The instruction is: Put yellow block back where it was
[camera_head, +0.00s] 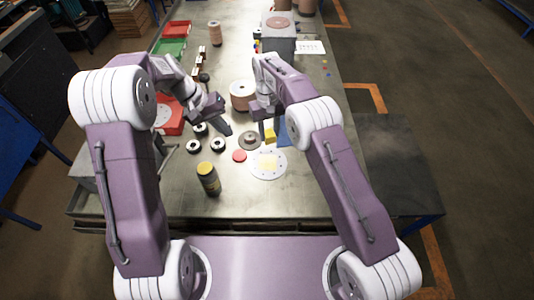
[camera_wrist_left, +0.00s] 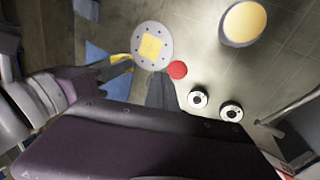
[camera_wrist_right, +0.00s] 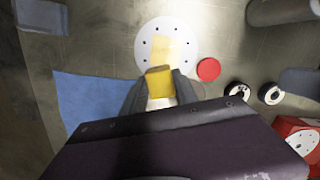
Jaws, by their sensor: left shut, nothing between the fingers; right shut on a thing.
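The yellow block (camera_head: 270,136) is held in my right gripper (camera_head: 266,124), which is shut on it. The right wrist view shows the block (camera_wrist_right: 159,82) between the fingertips, just on the near side of a white round disc (camera_wrist_right: 182,57) with small holes. A paler yellow square (camera_head: 266,162) lies on the disc (camera_head: 280,171); the left wrist view shows it as well (camera_wrist_left: 151,46). Whether the block touches anything below cannot be told. My left gripper (camera_head: 224,128) is shut and empty, left of the block; its fingers also show in the left wrist view (camera_wrist_left: 161,92).
A red round piece (camera_head: 239,155) lies left of the disc, with a grey flanged part (camera_head: 250,140) behind it. A yellow-topped bottle (camera_head: 208,180) stands at front left. Black-and-white rings (camera_head: 218,145), a blue sheet (camera_wrist_right: 85,105) and a copper spool (camera_head: 240,95) are nearby.

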